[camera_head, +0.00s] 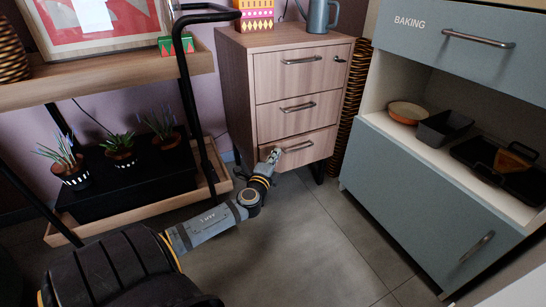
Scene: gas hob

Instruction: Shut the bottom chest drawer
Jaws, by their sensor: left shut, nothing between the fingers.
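The wooden chest (237,84) stands against the back wall, with three drawers stacked in its front. The bottom drawer (318,148) has a dark bar handle (299,146). Its front looks close to the plane of the drawers above; I cannot tell whether a small gap is left. My left gripper (275,153) is shut and empty, at the left part of the bottom drawer front, near the left end of the handle. Whether it touches the front is not clear. My right gripper does not show.
A wood and black metal shelf (110,84) with potted plants (118,149) stands left of the chest. A blue-grey cabinet (420,190) with baking pans stands at right. A watering can (318,16) is on the chest. The tiled floor (310,240) in front is clear.

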